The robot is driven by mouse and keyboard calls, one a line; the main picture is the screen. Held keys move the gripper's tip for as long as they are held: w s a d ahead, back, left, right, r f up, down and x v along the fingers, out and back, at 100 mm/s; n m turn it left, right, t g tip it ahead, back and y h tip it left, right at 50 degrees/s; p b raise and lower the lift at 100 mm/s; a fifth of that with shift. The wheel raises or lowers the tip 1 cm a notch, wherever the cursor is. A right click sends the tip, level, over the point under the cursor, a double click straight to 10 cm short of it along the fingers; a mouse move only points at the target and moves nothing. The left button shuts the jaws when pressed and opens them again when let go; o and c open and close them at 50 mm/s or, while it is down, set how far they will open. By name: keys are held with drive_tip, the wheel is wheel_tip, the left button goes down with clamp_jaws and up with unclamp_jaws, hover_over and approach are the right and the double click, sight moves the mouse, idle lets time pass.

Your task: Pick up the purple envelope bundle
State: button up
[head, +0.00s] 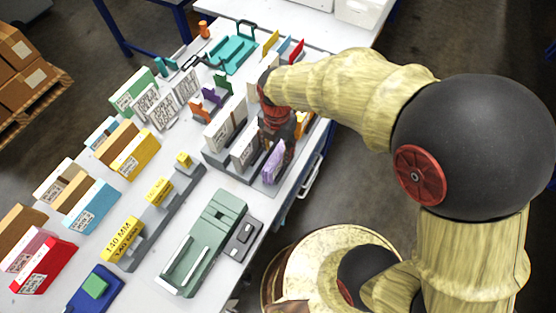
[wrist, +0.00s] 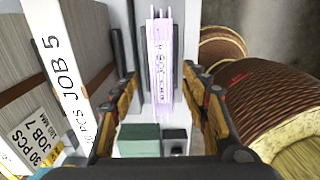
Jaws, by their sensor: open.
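The purple envelope bundle (head: 274,162) stands upright in a grey slotted rack (head: 214,164) near the table's front right edge in the head view. In the wrist view the bundle (wrist: 161,65) shows as a narrow lilac strip with small print, seen from above, between dark rack dividers. My gripper (wrist: 160,92) is open, with one finger on each side of the bundle's line and gaps on both sides. In the head view my gripper (head: 276,125) is just behind the bundle and partly hidden by my wrist. I cannot tell the height between fingertips and bundle.
A white-fronted bundle (head: 245,145) labelled JOB 5 in the wrist view (wrist: 62,75) stands close left of my gripper. A green machine (head: 208,240) and a grey device (head: 243,238) lie nearer the front. Several coloured boxes line the table's left side.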

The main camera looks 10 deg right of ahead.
sight(278, 153)
wheel_tip(278, 153, down, 4)
drive_tip(key=shift+d+f+b, duration=0.1)
drive_tip(key=shift+b, duration=0.6)
drive_tip(key=shift+c, duration=1.1)
clamp_jaws()
